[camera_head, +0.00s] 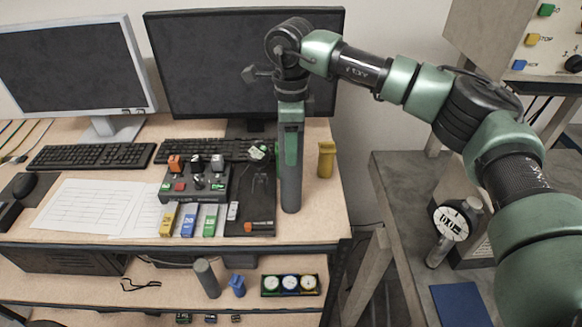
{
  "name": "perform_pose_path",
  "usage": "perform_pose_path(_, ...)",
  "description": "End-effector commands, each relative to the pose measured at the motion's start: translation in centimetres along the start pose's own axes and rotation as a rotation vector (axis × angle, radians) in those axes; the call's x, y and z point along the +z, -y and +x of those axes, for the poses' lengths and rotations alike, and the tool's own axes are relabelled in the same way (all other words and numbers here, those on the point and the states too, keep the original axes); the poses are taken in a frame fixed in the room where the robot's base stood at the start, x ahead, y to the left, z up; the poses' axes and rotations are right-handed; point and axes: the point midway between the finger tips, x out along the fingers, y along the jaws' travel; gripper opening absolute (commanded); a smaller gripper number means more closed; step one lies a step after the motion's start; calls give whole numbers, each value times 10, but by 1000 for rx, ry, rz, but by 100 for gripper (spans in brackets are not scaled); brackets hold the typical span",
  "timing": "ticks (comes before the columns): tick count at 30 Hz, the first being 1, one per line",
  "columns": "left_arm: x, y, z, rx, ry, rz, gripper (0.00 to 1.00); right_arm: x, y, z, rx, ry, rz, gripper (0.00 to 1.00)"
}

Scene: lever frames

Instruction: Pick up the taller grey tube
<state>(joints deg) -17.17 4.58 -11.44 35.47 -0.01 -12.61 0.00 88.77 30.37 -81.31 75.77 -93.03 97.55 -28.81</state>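The taller grey tube (291,196) is upright at the right part of the desk, in front of the large monitor. My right gripper (291,150) comes down from above, in line with the tube, and overlaps its upper part. The fingertips blend with the tube, so I cannot tell whether they are closed on it. I also cannot tell whether the tube's rounded bottom touches the desk. A shorter grey tube (207,279) stands slightly tilted on the lower shelf. My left gripper is not in view.
A yellow object (326,159) stands close right of the tube. A control box (194,184) with knobs and several coloured blocks lie to its left. Keyboards and monitors (245,65) are behind. The lower shelf holds a blue object (237,285) and a gauge panel (290,284).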

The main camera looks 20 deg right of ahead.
Motion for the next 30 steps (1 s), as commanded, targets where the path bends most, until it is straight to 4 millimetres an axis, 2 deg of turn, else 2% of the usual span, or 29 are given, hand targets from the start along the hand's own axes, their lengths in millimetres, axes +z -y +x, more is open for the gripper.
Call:
perform_pose_path(1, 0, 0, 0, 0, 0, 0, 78, 0, 0, 0, 0, 0, 0, 13)
perform_pose_path(2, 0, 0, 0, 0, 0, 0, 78, 0, 0, 0, 0, 0, 0, 4)
perform_pose_path(3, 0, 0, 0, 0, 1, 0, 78, 0, 0, 0, 0, 0, 0, 0)
perform_pose_path(14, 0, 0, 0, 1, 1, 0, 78, 1, 1, -4, -3, 3, 0, 0)
perform_pose_path(19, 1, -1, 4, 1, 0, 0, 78, 1, 1, -13, -5, 4, -1, 0)
perform_pose_path(23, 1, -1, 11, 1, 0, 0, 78, 1, 1, -30, -7, 5, -1, 0)
perform_pose_path(26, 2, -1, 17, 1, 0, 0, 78, 2, 1, -50, -8, 5, -1, 0)
perform_pose_path(30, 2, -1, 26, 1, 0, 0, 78, 2, 1, -86, -9, 7, 0, 0)
